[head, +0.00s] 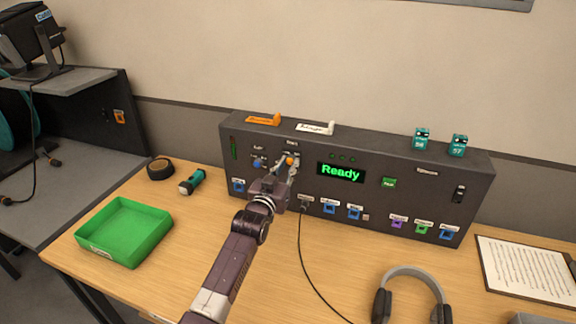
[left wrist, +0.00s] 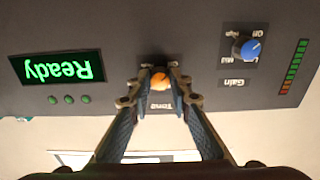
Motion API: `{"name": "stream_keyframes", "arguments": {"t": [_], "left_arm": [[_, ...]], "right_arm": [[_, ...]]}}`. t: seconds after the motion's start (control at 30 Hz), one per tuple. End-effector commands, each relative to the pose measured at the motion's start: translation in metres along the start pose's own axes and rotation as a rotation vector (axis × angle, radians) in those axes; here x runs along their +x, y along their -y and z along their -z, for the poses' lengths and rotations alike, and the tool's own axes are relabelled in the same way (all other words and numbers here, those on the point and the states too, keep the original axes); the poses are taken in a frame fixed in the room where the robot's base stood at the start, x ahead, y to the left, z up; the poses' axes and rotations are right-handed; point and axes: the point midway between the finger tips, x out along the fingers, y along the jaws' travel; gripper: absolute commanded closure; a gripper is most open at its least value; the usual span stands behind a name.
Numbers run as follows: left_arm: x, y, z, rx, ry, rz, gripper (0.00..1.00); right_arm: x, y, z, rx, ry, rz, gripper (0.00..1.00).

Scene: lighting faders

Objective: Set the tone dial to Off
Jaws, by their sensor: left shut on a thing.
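The tone dial (head: 290,160) is a small orange knob on the front of the dark console (head: 400,158). My left gripper (head: 286,166) is at it, with its fingers shut on the knob. In the left wrist view, which is upside down, the orange tone dial (left wrist: 159,82) sits between the two fingertips of the left gripper (left wrist: 158,92), above the "Tone" label. The fingers hide the dial's setting marks and its pointer cannot be read. The right gripper is not in view.
A blue gain dial (left wrist: 246,46) is beside the tone dial. A green "Ready" display (head: 341,172) is to its right. A black cable (head: 302,255) hangs from the console. A green tray (head: 124,232), flashlight (head: 192,182) and headphones (head: 412,290) lie on the table.

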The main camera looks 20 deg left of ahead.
Motion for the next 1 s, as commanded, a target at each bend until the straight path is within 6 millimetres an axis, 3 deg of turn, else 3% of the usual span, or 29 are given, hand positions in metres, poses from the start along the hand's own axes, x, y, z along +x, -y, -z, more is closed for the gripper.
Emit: {"name": "stream_keyframes", "arguments": {"t": [0.27,0.3,0.43,0.77,1.0], "left_arm": [[0.000,0.000,-0.002,-0.003,0.003,0.000,1.00],[0.000,0.000,-0.002,-0.003,0.003,0.000,0.78],[0.000,0.000,-0.002,-0.002,0.003,0.000,0.64],[-0.002,0.000,-0.001,-0.001,0.001,0.000,0.64],[-0.029,0.000,-0.002,0.000,0.001,0.000,0.64]], "right_arm": [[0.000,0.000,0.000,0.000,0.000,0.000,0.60],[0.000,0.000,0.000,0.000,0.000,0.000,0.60],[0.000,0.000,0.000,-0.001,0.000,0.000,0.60],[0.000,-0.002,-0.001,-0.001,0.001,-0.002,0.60],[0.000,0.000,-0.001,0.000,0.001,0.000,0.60]]}}
